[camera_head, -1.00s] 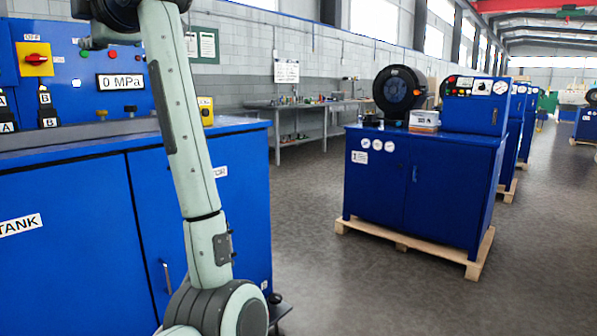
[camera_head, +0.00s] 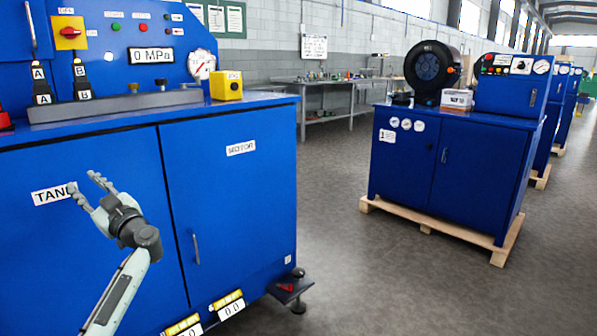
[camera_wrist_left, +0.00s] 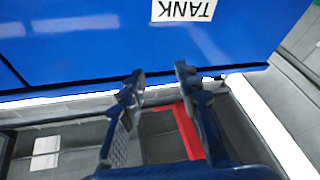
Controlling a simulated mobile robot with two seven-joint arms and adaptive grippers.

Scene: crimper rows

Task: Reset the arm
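My left gripper (camera_head: 88,189) is in front of the blue cabinet (camera_head: 234,190), near its TANK label (camera_head: 54,194). Its two fingers are spread apart with nothing between them. In the left wrist view my left gripper (camera_wrist_left: 158,75) also shows open and empty, with the cabinet front (camera_wrist_left: 90,40) and the upside-down TANK label (camera_wrist_left: 184,9) beyond the fingertips. My left arm comes up from the bottom left in the head view. My right gripper is in neither view.
The blue control panel (camera_head: 110,38) with a pressure gauge (camera_head: 202,64) and a yellow button box (camera_head: 227,86) stands above the cabinet. A second blue machine (camera_head: 440,165) stands on a wooden pallet (camera_head: 440,231) to the right. Grey floor (camera_head: 335,215) between them is clear.

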